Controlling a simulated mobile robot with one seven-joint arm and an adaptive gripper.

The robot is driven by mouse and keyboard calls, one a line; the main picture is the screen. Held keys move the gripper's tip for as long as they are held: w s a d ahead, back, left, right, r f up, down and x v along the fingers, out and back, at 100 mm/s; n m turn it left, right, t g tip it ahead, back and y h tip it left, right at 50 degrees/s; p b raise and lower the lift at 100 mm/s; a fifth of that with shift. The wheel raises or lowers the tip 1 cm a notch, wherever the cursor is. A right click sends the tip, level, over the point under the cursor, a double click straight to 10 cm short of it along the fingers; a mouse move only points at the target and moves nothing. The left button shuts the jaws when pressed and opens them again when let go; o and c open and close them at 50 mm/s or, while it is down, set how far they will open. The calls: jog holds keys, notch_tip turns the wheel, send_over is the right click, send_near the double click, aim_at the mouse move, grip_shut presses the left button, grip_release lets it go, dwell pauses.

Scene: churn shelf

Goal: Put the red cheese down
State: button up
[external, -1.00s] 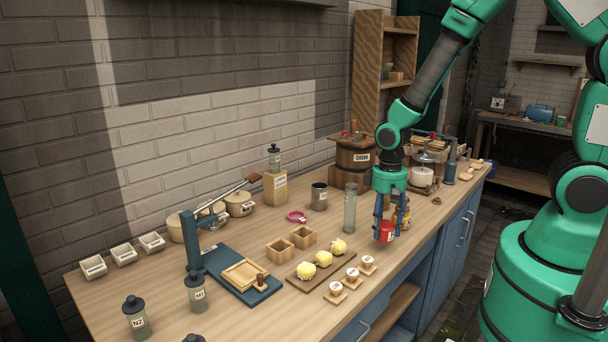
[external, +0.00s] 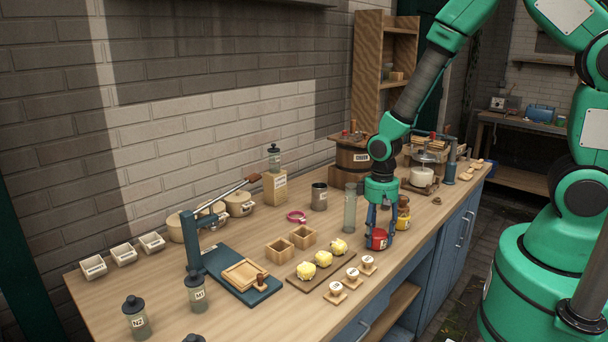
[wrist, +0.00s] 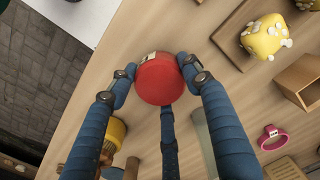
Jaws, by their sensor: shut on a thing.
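The red cheese (external: 377,241) is a round red piece with a pale label, at the front right part of the wooden counter. My gripper (external: 380,232) is above it with its blue fingers shut on it. In the wrist view the red cheese (wrist: 159,78) sits between the fingertips of my gripper (wrist: 158,80), close over the wood. I cannot tell for sure whether its underside touches the counter.
A board (external: 306,285) with yellow lumps (external: 323,258) lies to the left. The counter's front edge is near.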

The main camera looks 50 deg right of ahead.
jog(key=shift+f, duration=0.15)
jog(key=o, duration=1.3)
jog(key=r+p, duration=0.1)
jog(key=r, duration=0.5)
jog(key=r+p, duration=0.1)
jog(key=r, duration=0.5)
jog(key=shift+w+d+r, duration=0.15)
jog(key=shift+w, duration=0.05)
notch_tip(320, 180, up, 19)
jog(key=t, duration=0.3)
send_over(377, 231)
jog(key=s+d, duration=0.4)
jog(key=s, duration=0.1)
jog(key=s+d+r+t, duration=0.1)
jog(key=s+r, duration=0.3)
jog(key=s+d+r+n+t, duration=0.1)
jog(key=s+r, duration=0.3)
jog(key=s+d+r+t, duration=0.1)
jog(key=s+r, duration=0.3)
jog(key=shift+s+d+r+n, duration=0.1)
jog(key=shift+s+d+n, duration=0.05)
jog(key=shift+d+n, duration=0.15)
